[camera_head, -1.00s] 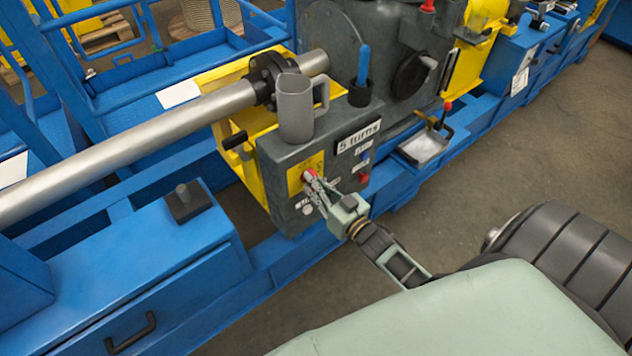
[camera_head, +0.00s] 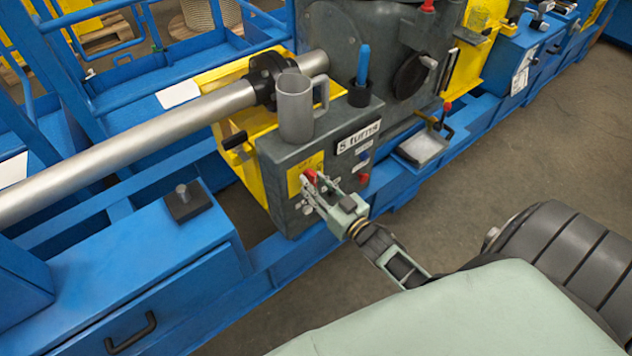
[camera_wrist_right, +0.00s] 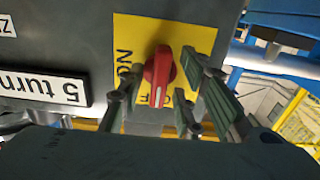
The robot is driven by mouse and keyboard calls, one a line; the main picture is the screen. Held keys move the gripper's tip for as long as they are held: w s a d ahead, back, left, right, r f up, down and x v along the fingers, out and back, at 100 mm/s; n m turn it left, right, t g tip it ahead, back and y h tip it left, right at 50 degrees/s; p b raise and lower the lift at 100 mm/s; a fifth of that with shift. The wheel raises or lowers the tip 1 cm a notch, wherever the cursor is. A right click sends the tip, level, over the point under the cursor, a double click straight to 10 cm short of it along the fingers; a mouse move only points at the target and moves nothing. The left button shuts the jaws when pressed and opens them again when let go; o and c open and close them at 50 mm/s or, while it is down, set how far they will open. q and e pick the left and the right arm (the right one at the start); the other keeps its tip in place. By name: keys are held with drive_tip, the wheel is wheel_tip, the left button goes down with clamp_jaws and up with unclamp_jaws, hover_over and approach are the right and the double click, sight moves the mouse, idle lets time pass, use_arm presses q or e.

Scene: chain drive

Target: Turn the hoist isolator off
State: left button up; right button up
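The hoist isolator is a red rotary knob (camera_wrist_right: 160,72) on a yellow plate (camera_wrist_right: 200,35) in the right wrist view. ON is printed to the knob's left; the lettering below it is partly hidden. The knob's grip stands nearly upright in that view, its lower end towards the partly hidden lettering. The knob also shows in the head view (camera_head: 311,176), on the front of the grey control box (camera_head: 285,160). My right gripper (camera_wrist_right: 160,80) has its fingers apart, one on each side of the knob; gaps show beside it. Contact cannot be told. My left gripper is not in view.
A grey mug (camera_head: 296,108) and a dark holder with a blue-handled tool (camera_head: 362,75) stand on the box. A "5 turns" label (camera_head: 358,137) and other small controls are beside the knob. A long metal shaft (camera_head: 130,140) runs left. Open floor (camera_head: 500,150) lies right.

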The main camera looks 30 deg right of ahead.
drive_tip(key=s, duration=1.2)
drive_tip(key=shift+d, duration=0.45)
drive_tip(key=s+a+f+g, duration=0.1)
drive_tip(key=s+f+g, duration=0.2)
drive_tip(key=f, duration=0.6)
drive_tip(key=s+a+f+g+h, duration=0.15)
drive_tip(key=s+f, duration=0.25)
drive_tip(key=f, duration=0.4)
drive_tip(key=s+a+f+g, duration=0.1)
drive_tip(key=s+f+g, duration=0.25)
drive_tip(key=f, duration=0.55)
drive_tip(key=s+a+f+g, duration=0.3)
drive_tip(key=s+f, duration=0.4)
drive_tip(key=s, duration=0.4)
drive_tip(key=s+a+f+n+g, duration=0.1)
drive_tip(key=s+a+f+g, duration=0.2)
drive_tip(key=s+f+g, duration=0.3)
drive_tip(key=s+f, duration=0.1)
drive_tip(key=s, duration=0.4)
drive_tip(key=shift+a+f, duration=0.15)
